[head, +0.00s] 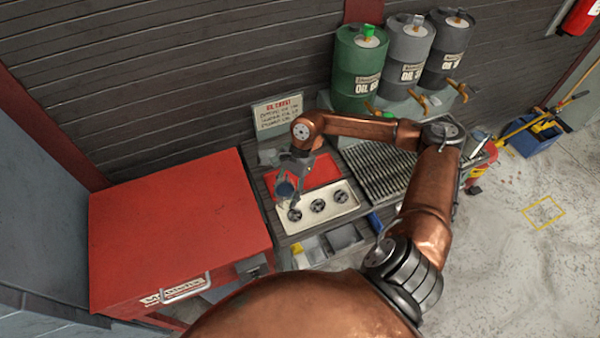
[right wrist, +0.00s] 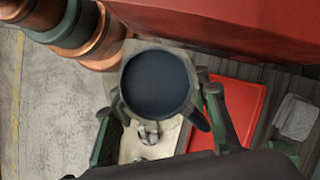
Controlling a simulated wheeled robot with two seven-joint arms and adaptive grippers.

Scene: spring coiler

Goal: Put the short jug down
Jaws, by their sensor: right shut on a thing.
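The short jug (head: 285,188) is a small dark blue-grey vessel. My right gripper (head: 290,180) is shut on it, near the left end of the cream tray (head: 344,190). In the right wrist view the jug (right wrist: 157,83) shows its round dark top between the fingers of my right gripper (right wrist: 158,98), with its handle at lower right. A red mat (head: 318,170) lies behind the tray; it also shows right of the jug in the right wrist view (right wrist: 245,105). I cannot tell whether the jug touches anything below. My left gripper is not in view.
The tray holds three round dark parts (head: 317,206). A big red cabinet (head: 175,230) stands left of the bench. A slatted grate (head: 378,168) lies to the right, below several oil drums (head: 358,75). A sign (head: 278,115) stands behind the mat. Grey bins (head: 343,237) sit in front.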

